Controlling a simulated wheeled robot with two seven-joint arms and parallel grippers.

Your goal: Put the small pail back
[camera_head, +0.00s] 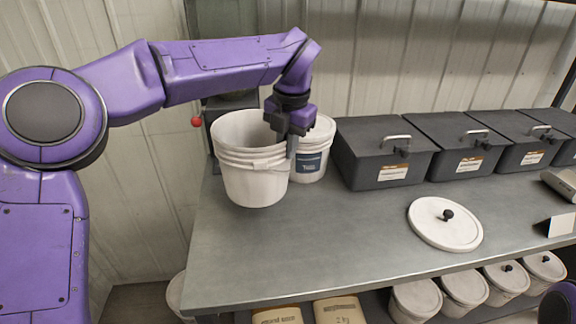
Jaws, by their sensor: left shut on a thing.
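An open white pail (250,178) with a ribbed rim is at the left end of the grey bench (330,250). It stands nearly upright, and I see no lid on it. My left gripper (291,148) comes down from above and is shut on the right side of its rim. Whether its base touches the bench is hard to tell. Another white bucket (316,152) with a blue label stands just behind and right of it, partly hidden by my gripper and the pail. My right gripper is not in view.
Several dark lidded boxes (383,160) line the back of the bench. A round white lid (428,232) with a black knob lies front right. Lidded tubs (415,300) and bags (337,311) sit below. A red knob (196,121) is at the back left. The bench's front middle is clear.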

